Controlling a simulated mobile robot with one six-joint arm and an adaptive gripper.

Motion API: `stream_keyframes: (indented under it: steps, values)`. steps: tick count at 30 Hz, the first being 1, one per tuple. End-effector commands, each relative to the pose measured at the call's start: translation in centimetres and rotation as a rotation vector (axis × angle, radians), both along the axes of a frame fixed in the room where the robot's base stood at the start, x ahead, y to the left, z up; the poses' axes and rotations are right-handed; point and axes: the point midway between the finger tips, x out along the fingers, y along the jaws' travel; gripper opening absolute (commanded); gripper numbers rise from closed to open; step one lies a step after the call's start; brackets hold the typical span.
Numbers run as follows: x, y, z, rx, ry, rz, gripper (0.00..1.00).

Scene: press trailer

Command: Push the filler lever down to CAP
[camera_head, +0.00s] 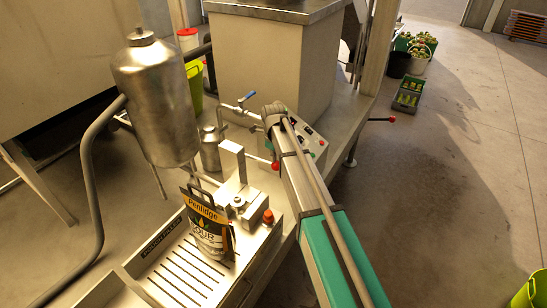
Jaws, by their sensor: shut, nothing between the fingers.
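My arm reaches in from the lower right, and its far end is over the machine near a control box. The fingers of my gripper do not show. A pouch (207,226) with a black and orange label stands upright on a slatted tray (181,281), under a steel vessel (155,98). Beside the pouch is a metal block with an upright plate (232,162) and a red knob (268,216). A red ball (276,166) shows left of my arm, and a rod with a red ball (391,119) sticks out to the right. I cannot tell which is the filler lever. No CAP mark is readable.
A control box (307,141) with buttons lies close beside my arm. A blue-handled valve (248,96) and a large steel-topped cabinet (262,55) stand behind. A curved pipe (91,180) runs at left.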

Motion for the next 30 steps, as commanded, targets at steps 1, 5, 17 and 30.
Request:
stream_keyframes:
  steps: [1, 5, 17, 30]
  values:
    - [0.0, -0.1, 0.9, -0.001, 0.0, 0.0, 0.0]
    - [0.0, -0.1, 2.0, -0.001, 0.0, 0.0, 0.0]
    - [0.0, -0.1, 2.6, -0.001, 0.0, 0.0, 0.0]
    - [-0.2, -0.2, 2.6, 0.0, 0.0, 0.013, 0.0]
